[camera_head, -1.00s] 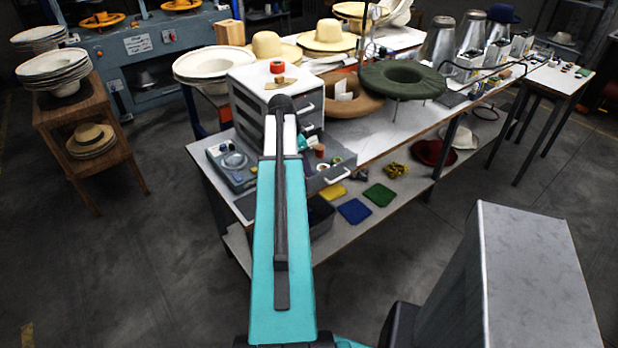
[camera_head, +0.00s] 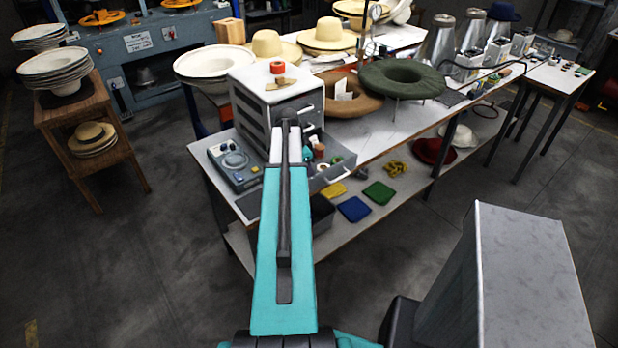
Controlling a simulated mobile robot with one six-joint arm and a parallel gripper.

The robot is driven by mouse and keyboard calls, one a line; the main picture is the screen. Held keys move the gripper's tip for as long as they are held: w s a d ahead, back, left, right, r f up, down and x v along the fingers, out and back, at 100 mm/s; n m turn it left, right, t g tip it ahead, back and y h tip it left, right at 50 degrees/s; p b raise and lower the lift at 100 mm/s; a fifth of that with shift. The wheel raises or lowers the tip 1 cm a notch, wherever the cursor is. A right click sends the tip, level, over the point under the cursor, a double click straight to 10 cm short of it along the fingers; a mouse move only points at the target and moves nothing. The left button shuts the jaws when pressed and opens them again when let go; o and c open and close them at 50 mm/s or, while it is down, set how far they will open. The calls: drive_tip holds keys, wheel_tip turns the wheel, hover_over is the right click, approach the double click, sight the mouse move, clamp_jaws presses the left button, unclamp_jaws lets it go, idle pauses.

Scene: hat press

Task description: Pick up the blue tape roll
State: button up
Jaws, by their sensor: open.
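I cannot make out a blue tape roll. Several small rolls lie in the grey open tray (camera_head: 338,171) at the front of the work table, among them a reddish-brown one (camera_head: 319,150) and a pale one with green (camera_head: 336,160). They are too small to tell in detail, and my arm covers the tray's left part. My teal arm reaches forward over the table's near edge, its dark end in front of the grey drawer cabinet. A small teal part of my arm shows by the tray. My gripper is hidden behind the arm.
A red roll (camera_head: 277,67) sits on the drawer cabinet (camera_head: 252,85). A grey control box (camera_head: 234,163) stands left of my arm. Yellow, blue (camera_head: 354,209) and green cloths lie on the lower shelf (camera_head: 350,235). Hats and a green ring cushion (camera_head: 402,79) crowd the table behind.

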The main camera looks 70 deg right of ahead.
drive_tip(key=c, duration=0.7)
drive_tip(key=shift+r, duration=0.15)
wheel_tip(320, 180, up, 10)
drive_tip(key=b, duration=0.2)
drive_tip(key=shift+b, duration=0.35)
idle(0.6)
